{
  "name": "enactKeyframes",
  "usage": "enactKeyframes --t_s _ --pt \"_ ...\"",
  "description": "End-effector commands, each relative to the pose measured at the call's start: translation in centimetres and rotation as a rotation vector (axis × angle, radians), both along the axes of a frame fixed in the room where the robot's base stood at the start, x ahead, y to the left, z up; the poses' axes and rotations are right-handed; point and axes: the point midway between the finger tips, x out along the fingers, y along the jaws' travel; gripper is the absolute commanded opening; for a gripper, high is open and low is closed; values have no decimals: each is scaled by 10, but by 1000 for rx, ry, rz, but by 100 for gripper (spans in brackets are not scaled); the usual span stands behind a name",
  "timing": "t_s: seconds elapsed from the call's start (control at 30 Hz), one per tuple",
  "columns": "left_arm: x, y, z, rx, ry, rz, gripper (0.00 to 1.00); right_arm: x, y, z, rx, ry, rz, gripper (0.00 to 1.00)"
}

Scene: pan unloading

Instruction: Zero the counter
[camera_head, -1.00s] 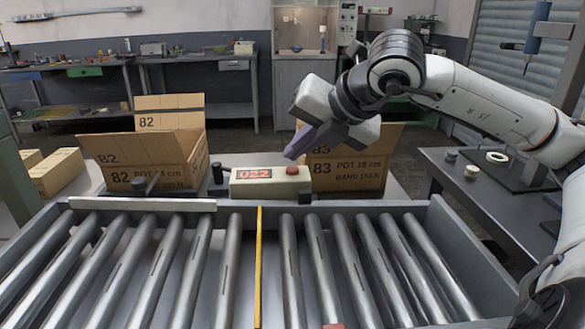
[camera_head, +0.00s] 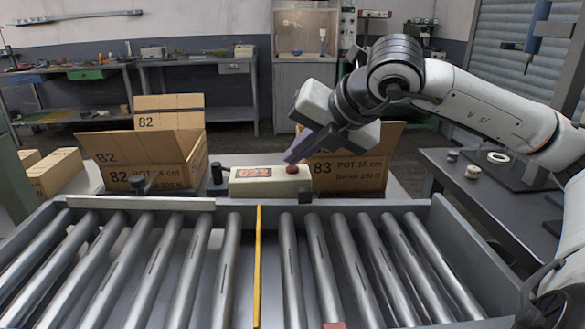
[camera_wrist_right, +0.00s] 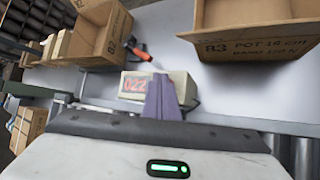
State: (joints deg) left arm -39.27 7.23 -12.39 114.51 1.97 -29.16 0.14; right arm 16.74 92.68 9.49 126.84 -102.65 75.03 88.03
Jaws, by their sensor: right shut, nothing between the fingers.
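The counter (camera_head: 270,187) is a beige box behind the roller conveyor, with a red display (camera_head: 254,173) reading 022 and a red button (camera_head: 292,169) on top at its right end. My right gripper (camera_head: 291,160) is shut and empty; its purple fingertips are right at the button and partly cover it. I cannot tell whether the button is pressed down. In the right wrist view the shut fingers (camera_wrist_right: 162,98) hide the button and part of the counter (camera_wrist_right: 183,88); the display (camera_wrist_right: 134,85) shows beside them. My left gripper is not in view.
An open carton marked 82 (camera_head: 150,179) stands left of the counter, one marked 83 (camera_head: 347,174) right behind it, close to my gripper. The roller conveyor (camera_head: 258,207) lies in front. Dark posts (camera_head: 216,172) stand left of the counter. A side table (camera_head: 450,185) is at right.

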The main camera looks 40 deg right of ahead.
Motion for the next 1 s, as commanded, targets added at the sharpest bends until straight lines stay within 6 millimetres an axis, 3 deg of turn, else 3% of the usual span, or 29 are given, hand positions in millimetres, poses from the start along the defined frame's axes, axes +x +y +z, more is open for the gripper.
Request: enactKeyframes --t_s 0.7,1.0 --pt "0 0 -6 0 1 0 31 0 0 -6 1 2 1 0" --pt "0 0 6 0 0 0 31 0 0 7 0 2 -1 0"
